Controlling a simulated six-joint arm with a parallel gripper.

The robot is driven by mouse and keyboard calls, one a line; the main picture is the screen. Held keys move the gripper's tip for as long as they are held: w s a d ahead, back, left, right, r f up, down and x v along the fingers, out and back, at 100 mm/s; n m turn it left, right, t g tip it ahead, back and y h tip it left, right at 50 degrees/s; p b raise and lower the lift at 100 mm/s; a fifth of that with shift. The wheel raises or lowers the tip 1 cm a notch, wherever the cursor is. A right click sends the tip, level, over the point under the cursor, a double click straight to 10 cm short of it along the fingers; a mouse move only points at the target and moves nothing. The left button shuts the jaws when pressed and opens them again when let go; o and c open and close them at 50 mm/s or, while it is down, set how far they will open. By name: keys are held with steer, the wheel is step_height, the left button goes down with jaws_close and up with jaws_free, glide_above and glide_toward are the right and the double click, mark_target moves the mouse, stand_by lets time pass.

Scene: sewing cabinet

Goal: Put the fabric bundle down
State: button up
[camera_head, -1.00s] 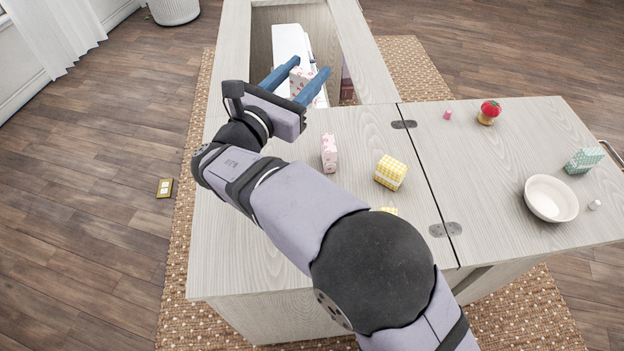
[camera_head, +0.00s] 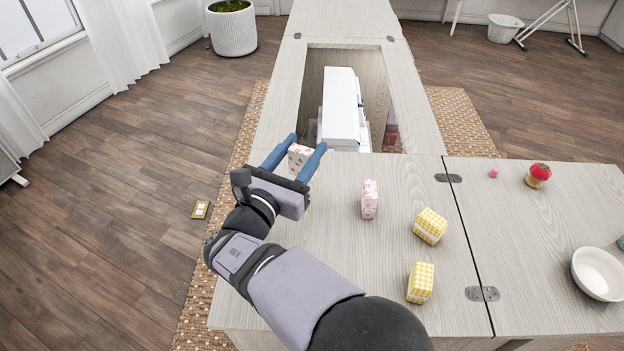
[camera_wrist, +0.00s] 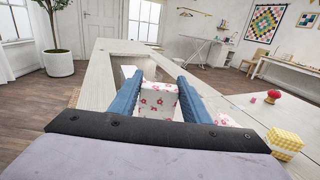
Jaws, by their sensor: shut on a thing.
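My gripper (camera_head: 303,156) is shut on a white fabric bundle with a pink flower print (camera_head: 298,155). In the wrist view the same bundle (camera_wrist: 158,99) sits between the two blue fingers. It is near the front left corner of the cabinet opening, over the pale wood cabinet top (camera_head: 330,220). I cannot tell whether its underside touches the wood. A second pink-flowered bundle (camera_head: 369,199) stands on the top to the right of my gripper, apart from it.
Two yellow checked bundles (camera_head: 430,226) (camera_head: 420,282) stand farther right. A white sewing machine (camera_head: 341,105) sits in the open well. A tomato pincushion (camera_head: 539,174), a pink spool (camera_head: 493,173) and a white bowl (camera_head: 598,274) are on the right leaf. Wood between the flowered bundles is clear.

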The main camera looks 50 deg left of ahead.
steer(key=shift+f, duration=2.95)
steer(key=shift+f+b, duration=0.2)
steer(key=shift+b, duration=0.15)
steer(key=o, duration=1)
steer(key=shift+r, duration=0.2)
steer(key=v, duration=1.2)
steer(key=shift+d, duration=0.1)
